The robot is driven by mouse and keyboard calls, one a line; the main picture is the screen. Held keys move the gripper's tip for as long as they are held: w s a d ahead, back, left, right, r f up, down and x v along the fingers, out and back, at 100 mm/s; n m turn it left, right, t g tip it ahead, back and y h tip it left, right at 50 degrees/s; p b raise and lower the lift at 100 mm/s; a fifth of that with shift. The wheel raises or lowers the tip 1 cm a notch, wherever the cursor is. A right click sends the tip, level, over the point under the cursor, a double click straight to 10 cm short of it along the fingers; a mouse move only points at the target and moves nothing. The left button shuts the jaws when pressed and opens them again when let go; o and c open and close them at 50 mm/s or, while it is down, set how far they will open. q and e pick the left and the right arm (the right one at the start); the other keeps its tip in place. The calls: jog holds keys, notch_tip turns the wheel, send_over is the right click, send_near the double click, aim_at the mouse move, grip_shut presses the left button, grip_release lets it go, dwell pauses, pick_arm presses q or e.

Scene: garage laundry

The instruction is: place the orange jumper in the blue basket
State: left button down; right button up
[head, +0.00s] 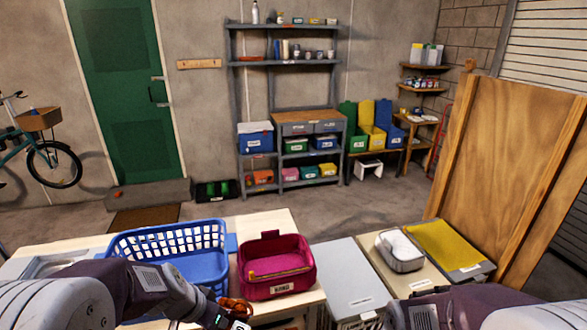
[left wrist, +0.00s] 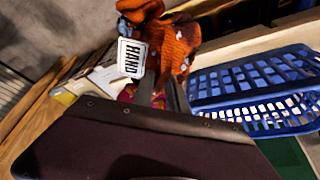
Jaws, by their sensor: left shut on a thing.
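The orange jumper (head: 238,304) is a knitted bundle, mostly cut off by my left arm in the head view. In the left wrist view the jumper (left wrist: 172,42) hangs between the fingers of my left gripper (left wrist: 163,92), which is shut on it. A white tag reading HAND (left wrist: 132,57) shows beside the knit. The blue basket (head: 208,236) is a lattice-sided basket on the table, left of the jumper. It also shows in the left wrist view (left wrist: 258,77). My left arm crosses the basket's near side. My right gripper is outside both views.
A magenta bin (head: 290,262) labelled HAND stands right of the blue basket, close to the jumper. A wooden board (head: 500,170) stands upright at the right.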

pick_arm(q)
jog(key=shift+w+a+r+n, duration=0.1)
jog(key=shift+w+n, duration=0.15)
jog(key=shift+n, duration=0.15)
jog(key=shift+w+y, duration=0.25)
jog(key=shift+y, duration=0.05)
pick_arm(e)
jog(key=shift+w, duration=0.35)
